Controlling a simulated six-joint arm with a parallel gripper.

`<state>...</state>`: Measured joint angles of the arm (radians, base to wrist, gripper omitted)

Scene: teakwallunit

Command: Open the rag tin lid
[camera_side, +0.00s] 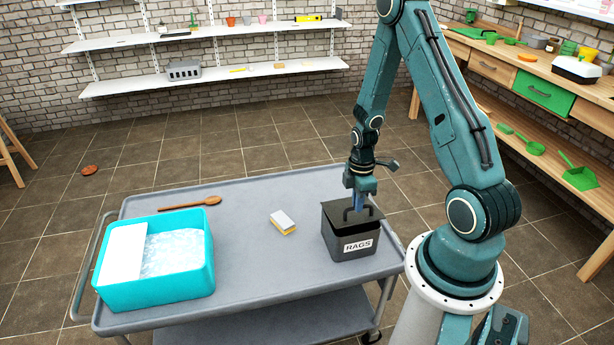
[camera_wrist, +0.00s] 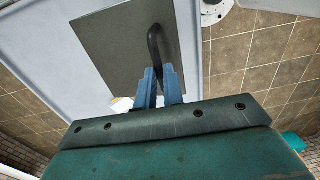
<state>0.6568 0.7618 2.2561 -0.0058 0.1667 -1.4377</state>
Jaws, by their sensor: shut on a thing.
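The rag tin (camera_side: 350,244) is a dark box with a white RAGS label, standing at the right end of the grey cart. Its flat dark lid (camera_side: 340,215) lies on top and looks closed. The lid has a black loop handle, which shows in the wrist view (camera_wrist: 154,45) above the lid (camera_wrist: 115,55). My gripper (camera_side: 359,200) is over the tin, pointing down. Its blue fingers (camera_wrist: 159,85) are shut on the handle. The tin's inside is hidden.
The grey cart (camera_side: 250,255) also holds a turquoise tub (camera_side: 155,285) at left, a wooden spoon (camera_side: 190,204) and a yellow-and-white sponge (camera_side: 283,223). The cart top between sponge and tin is clear. A wooden bench (camera_side: 545,80) stands at right.

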